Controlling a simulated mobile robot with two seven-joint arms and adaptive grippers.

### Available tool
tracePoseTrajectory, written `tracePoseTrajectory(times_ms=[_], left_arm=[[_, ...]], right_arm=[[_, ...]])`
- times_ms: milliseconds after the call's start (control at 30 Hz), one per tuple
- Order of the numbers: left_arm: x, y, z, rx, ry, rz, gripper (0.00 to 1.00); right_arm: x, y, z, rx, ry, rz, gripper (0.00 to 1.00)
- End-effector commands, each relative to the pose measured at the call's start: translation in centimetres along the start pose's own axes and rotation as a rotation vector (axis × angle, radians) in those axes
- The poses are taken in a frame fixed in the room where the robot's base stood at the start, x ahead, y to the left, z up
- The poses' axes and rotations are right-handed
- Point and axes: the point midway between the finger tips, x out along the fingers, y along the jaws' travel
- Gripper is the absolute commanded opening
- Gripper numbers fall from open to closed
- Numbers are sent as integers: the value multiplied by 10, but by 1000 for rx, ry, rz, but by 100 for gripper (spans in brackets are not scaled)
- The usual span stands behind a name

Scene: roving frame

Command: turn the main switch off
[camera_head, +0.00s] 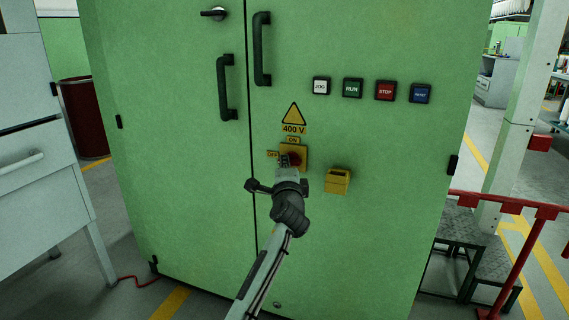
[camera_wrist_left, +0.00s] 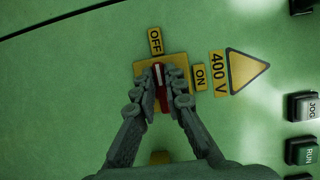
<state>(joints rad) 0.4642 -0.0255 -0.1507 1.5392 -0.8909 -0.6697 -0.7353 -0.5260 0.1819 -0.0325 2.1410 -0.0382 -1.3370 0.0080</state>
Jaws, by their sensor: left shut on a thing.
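The main switch, a red handle (camera_head: 295,159) on a yellow plate (camera_head: 302,149), is on the green cabinet's front below the 400 V sign (camera_head: 293,129). The ON label (camera_head: 293,140) is above it and the OFF label (camera_head: 272,154) is to its left. My left gripper (camera_head: 287,162) covers part of the switch. In the left wrist view its fingers (camera_wrist_left: 160,80) are shut on the red handle (camera_wrist_left: 164,99) from both sides. There the handle's white-marked end lies toward the OFF label (camera_wrist_left: 155,41), with the ON label (camera_wrist_left: 200,77) to the right. My right gripper is not in view.
JOG (camera_head: 321,86), RUN (camera_head: 352,88), STOP (camera_head: 385,91) and blue (camera_head: 420,94) buttons sit above right. A yellow box (camera_head: 338,180) projects right of the switch. Black door handles (camera_head: 262,49) are above left. A red rail (camera_head: 505,203) stands at right.

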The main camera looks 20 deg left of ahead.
Motion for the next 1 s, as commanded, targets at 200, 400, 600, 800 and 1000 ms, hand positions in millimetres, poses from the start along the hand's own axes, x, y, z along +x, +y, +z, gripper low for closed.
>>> tracePoseTrajectory(times_ms=[200,400,600,800,1000], left_arm=[[0,1,0,-5,0,2,0],[0,1,0,-4,0,2,20],[0,0,0,-3,0,1,31],[-1,0,0,-3,0,1,31],[-26,1,0,-4,1,2,31]], right_arm=[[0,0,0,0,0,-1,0],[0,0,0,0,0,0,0],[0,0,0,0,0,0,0],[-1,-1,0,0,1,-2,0],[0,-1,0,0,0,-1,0]])
